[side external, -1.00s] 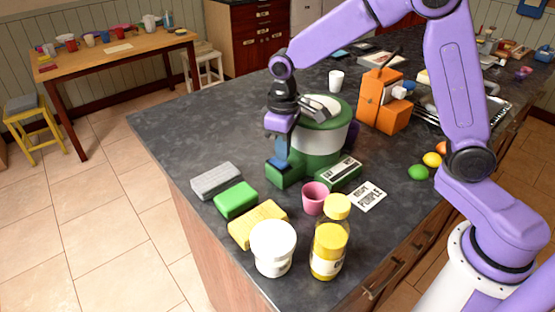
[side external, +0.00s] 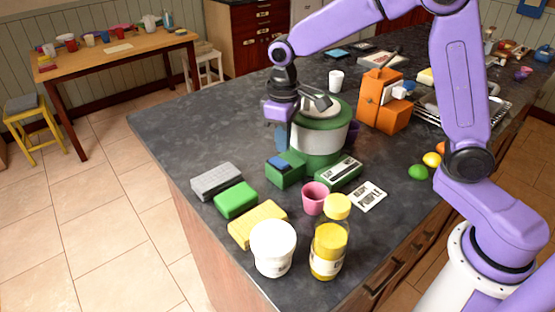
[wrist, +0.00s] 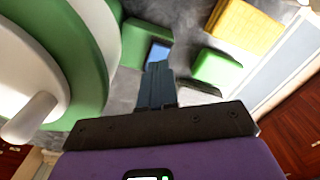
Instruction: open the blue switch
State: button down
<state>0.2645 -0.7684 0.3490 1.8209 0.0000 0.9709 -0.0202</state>
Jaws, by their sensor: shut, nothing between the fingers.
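The blue switch (side external: 279,163) sits on top of a green block (side external: 287,176) in front of a green and white pot-like appliance (side external: 318,135). In the wrist view the blue switch (wrist: 158,52) shows just beyond my fingertips, partly covered by them. My gripper (side external: 283,146) is shut and empty, pointing down above and slightly behind the switch, close to the appliance's left side. In the wrist view my gripper's blue-grey fingers (wrist: 157,68) are together. I cannot tell exactly how far they are from the switch, but they look apart from it.
A green box with a light panel (side external: 339,173) stands right of the switch. A pink cup (side external: 314,198), a green block (side external: 236,199), a grey block (side external: 216,180) and a yellow block (side external: 258,224) lie in front. An orange machine (side external: 384,100) stands behind. The counter's left side is clear.

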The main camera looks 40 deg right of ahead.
aim_at(283, 164)
notch_tip(283, 164, up, 4)
jog(key=shift+f, duration=0.1)
dwell(0.4)
jog(key=s+d+f+n, duration=0.1)
jog(key=s+d+n, duration=0.2)
jog(key=s, duration=1.1)
jog(key=s+d+f+n, duration=0.1)
jog(key=s+d+n, duration=0.2)
jog(key=s, duration=1.1)
jog(key=d, duration=0.2)
jog(key=shift+s+d+f+n, duration=0.15)
jog(key=shift+d+f+n, duration=0.05)
jog(key=shift+d+n, duration=0.15)
